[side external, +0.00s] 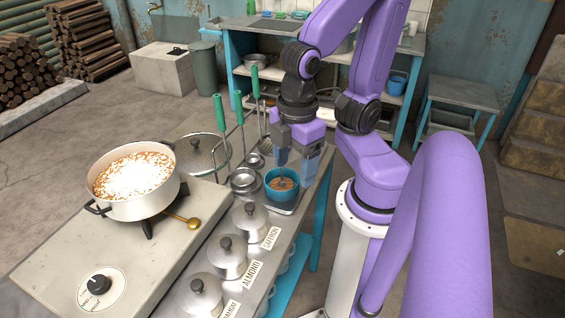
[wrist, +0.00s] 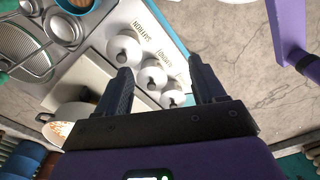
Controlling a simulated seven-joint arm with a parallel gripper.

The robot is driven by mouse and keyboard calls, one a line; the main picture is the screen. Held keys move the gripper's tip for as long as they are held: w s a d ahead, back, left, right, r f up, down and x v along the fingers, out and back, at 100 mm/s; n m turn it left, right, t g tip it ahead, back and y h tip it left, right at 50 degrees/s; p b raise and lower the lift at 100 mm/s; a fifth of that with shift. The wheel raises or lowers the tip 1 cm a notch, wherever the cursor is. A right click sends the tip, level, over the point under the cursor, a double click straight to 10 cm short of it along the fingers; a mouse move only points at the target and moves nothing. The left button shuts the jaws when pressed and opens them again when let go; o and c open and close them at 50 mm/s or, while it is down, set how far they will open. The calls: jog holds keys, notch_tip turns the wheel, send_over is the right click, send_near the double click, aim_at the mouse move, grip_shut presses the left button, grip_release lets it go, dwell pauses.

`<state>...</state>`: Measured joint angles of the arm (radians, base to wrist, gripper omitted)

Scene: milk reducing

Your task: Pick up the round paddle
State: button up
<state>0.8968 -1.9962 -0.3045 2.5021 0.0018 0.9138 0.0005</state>
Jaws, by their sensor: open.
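Several green-handled utensils stand upright near the back of the counter in the side view: a left one (side external: 219,110), a middle one (side external: 239,107) and a right one (side external: 255,82). Round metal heads (side external: 256,160) show low beside the right one. I cannot tell which is the round paddle. My gripper (side external: 298,165) is open, pointing down just above a blue bowl (side external: 272,191) with brown contents, to the right of the utensils. In the wrist view its fingers (wrist: 160,68) are apart with nothing held between them.
A pot of frothy milk (side external: 110,205) sits on the stove (side external: 60,255) at left. A glass lid (side external: 190,160) lies behind it. Lidded silver jars (side external: 228,258) line the counter's front, with small metal bowls (side external: 245,180) beside the blue bowl. A brass knob-ended spoon (side external: 190,223) lies near the pot.

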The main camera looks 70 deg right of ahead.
jog(key=c, duration=0.3)
jog(key=w+f+n+g+h, duration=0.2)
jog(key=w+n+g+h, duration=0.15)
jog(key=w+h, duration=1.2)
jog(key=shift+s+d+h, duration=0.4)
jog(key=shift+s+d, duration=0.55)
jog(key=shift+d, duration=1.85)
jog(key=shift+s+d+h, duration=0.45)
jog(key=shift+s+d, duration=0.5)
jog(key=shift+d, duration=1.8)
jog(key=shift+s+d+h, duration=0.4)
jog(key=shift+s+d, duration=0.55)
jog(key=shift+d, duration=1.85)
